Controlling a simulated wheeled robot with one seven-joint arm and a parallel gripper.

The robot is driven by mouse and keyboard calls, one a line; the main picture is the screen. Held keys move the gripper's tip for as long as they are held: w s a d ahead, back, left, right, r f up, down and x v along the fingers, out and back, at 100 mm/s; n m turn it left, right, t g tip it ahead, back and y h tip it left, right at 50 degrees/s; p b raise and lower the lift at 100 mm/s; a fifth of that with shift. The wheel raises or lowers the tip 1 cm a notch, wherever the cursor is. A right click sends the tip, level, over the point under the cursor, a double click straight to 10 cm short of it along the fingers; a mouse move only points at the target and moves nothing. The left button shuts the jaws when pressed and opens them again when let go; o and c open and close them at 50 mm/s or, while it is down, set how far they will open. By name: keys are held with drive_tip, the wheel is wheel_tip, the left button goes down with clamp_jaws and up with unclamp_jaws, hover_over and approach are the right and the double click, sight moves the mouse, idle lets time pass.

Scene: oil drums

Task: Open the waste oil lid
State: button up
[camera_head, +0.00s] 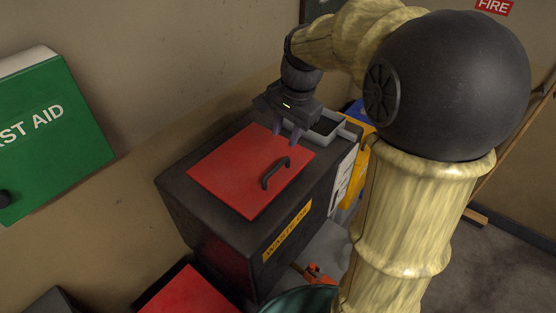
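The waste oil bin is a dark box (215,225) with a yellow label (287,232) on its front that reads roughly "WASTE OIL". Its red lid (230,165) lies flat and closed on top. A dark bar handle (275,174) stands on the lid near its front right edge. My gripper (286,134) points down at the lid's far right corner, behind the handle and apart from it. Its two purplish fingers are spread, with nothing visible between them. I cannot tell whether the fingertips touch the lid.
A grey open tray (341,133) sits on the bin's top beside the lid, partly behind my gripper. A green first aid box (50,130) hangs on the left wall. Another red surface (190,296) is at the bottom. Yellow and blue things stand right of the bin, partly behind my arm.

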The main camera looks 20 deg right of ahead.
sight(277, 166)
drive_tip(key=f, duration=0.3)
drive_tip(key=w+a+f+p, duration=0.1)
drive_tip(key=f, duration=0.3)
drive_tip(key=w+f, duration=0.1)
drive_tip(key=f, duration=0.3)
drive_tip(key=shift+a+f, duration=0.2)
drive_tip(key=shift+f, duration=0.05)
clamp_jaws()
